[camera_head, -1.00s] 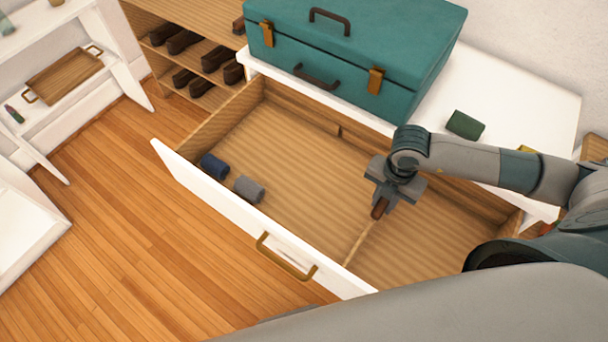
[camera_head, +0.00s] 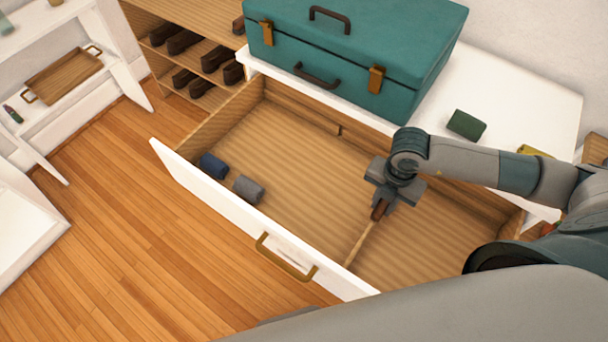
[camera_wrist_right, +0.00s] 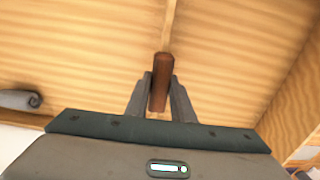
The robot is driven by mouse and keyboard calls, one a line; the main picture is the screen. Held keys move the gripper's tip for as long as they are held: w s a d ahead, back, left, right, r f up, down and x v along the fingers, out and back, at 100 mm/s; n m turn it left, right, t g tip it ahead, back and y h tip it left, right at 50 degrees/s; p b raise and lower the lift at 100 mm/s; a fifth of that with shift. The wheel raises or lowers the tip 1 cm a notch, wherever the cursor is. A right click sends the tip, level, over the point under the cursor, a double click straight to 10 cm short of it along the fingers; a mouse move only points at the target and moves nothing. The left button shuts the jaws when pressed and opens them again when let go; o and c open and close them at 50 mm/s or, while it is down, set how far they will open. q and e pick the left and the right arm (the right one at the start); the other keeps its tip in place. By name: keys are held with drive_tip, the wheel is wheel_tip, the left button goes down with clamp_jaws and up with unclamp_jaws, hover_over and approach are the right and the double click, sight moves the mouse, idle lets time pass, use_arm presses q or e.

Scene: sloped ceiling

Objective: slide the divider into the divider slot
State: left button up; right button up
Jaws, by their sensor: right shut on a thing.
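The divider (camera_head: 361,241) is a thin, light wooden board seen nearly edge-on inside the open drawer (camera_head: 290,160). It runs from near the drawer's front wall toward my right gripper (camera_head: 380,207). My right gripper is shut on its brown handle (camera_head: 378,211); the wrist view shows the handle (camera_wrist_right: 161,80) between the two fingers, with the divider's edge (camera_wrist_right: 169,28) beyond. The gripper and arm hide the divider's rear part. A small notch-like mark (camera_head: 339,130) shows on the drawer's back wall; I cannot tell if it is a slot. My left gripper is not in view.
A blue roll (camera_head: 213,165) and a grey roll (camera_head: 249,189) lie in the drawer's left part. A teal case (camera_head: 355,50) and a dark green item (camera_head: 466,125) rest on the white top (camera_head: 530,100). A brass handle (camera_head: 285,258) sticks out from the drawer front.

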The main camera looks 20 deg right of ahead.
drive_tip(key=shift+f+b, duration=0.5)
drive_tip(key=shift+f, duration=0.2)
drive_tip(key=o, duration=0.9)
drive_tip(key=shift+o, duration=0.2)
